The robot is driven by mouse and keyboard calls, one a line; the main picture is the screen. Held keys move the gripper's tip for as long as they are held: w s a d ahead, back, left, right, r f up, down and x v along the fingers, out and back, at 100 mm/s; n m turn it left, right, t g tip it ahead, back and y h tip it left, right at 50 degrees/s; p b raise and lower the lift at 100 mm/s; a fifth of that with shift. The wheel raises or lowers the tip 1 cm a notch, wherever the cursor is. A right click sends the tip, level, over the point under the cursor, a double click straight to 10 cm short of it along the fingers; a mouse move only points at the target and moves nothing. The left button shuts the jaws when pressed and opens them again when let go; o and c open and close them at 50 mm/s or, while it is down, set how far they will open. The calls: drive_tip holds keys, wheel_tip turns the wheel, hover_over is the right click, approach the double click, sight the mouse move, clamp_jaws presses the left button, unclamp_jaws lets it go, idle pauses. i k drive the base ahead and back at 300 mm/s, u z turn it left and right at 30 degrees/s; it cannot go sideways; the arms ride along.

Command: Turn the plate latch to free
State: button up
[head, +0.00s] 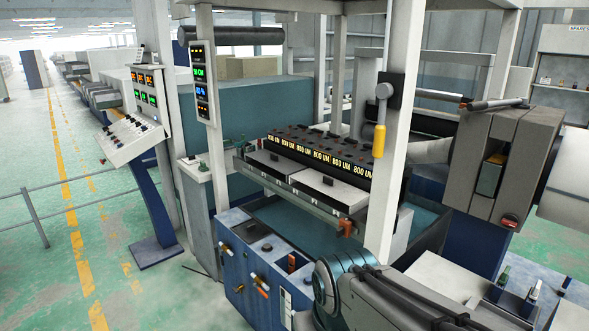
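A lever with a yellow grip (379,141) hangs down from a grey round pivot on a black backing plate, fixed to a white upright post. A small orange-red piece (345,228) sits at the front right corner of the machine's plate assembly. I cannot tell which of these is the plate latch. The plate assembly carries a black strip (318,158) marked "800 UM" several times, with two pale plates (330,189) in front of it. My arm shows at the bottom, right of centre. My gripper is not in view.
A blue cabinet (240,262) with several small handles stands in front of the machine. A control console (133,135) and a hanging display panel (202,84) are to the left. A grey and brown block unit (500,160) juts in from the right. Green floor (40,245) is open at left, beyond a railing.

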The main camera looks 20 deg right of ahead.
sight(510, 221)
drive_tip(key=z, duration=0.85)
drive_tip(key=i, duration=0.8)
drive_tip(key=z, duration=0.85)
